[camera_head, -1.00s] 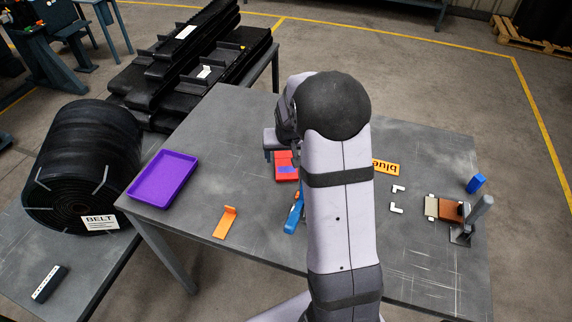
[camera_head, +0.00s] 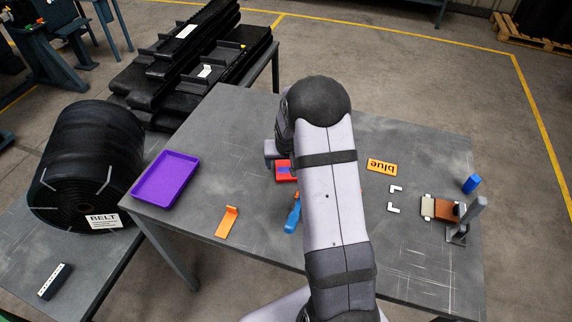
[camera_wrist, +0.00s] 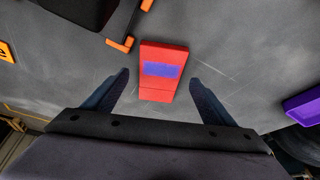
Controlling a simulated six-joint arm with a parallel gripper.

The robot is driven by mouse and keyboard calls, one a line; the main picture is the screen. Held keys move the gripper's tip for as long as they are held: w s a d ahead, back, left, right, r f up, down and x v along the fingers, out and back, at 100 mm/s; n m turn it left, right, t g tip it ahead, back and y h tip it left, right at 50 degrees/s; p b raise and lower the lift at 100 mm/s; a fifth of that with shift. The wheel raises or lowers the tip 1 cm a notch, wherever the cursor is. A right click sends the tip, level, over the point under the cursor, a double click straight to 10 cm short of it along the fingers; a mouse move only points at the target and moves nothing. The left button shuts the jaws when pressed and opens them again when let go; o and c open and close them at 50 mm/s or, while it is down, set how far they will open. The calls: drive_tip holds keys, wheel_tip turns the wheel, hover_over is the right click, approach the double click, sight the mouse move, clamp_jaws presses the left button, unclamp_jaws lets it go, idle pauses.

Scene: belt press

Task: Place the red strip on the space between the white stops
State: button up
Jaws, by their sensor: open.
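The red strip (camera_head: 284,176) lies on the table, partly hidden by my arm in the head view. In the wrist view the red strip (camera_wrist: 163,88) shows a purple patch on its top and appears between my two open fingers. My gripper (camera_wrist: 158,77) is open and empty; the height between it and the strip is hard to tell. In the head view my gripper (camera_head: 271,150) is mostly hidden behind the arm. Two white L-shaped stops, one farther (camera_head: 396,188) and one nearer (camera_head: 394,209), sit apart on the right of the table, with bare tabletop between them.
An orange "blue" sign (camera_head: 382,165) lies behind the stops. A brown block fixture with a grey post (camera_head: 476,212) and a blue cylinder (camera_head: 472,183) stand right of them. A purple tray (camera_head: 166,180), an orange bracket (camera_head: 227,222) and a blue-handled tool (camera_head: 293,217) lie left.

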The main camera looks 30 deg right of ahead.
sight(286, 168)
drive_tip(key=shift+x, duration=1.05)
drive_tip(key=c, duration=1.3)
drive_tip(key=shift+c, duration=0.2)
drive_tip(key=shift+r, duration=0.1)
wheel_tip(286, 168, up, 10)
drive_tip(key=b, duration=0.3)
drive_tip(key=s+a+n+y, duration=0.1)
drive_tip(key=s+a+n, duration=0.1)
drive_tip(key=s+a, duration=0.3)
drive_tip(key=s+a+n, duration=0.2)
drive_tip(key=s+a, duration=0.3)
drive_tip(key=a, duration=0.6)
drive_tip(key=shift+s+f+t+y, duration=0.25)
drive_tip(key=shift+f+t+y, duration=0.05)
drive_tip(key=shift+f+y, duration=0.1)
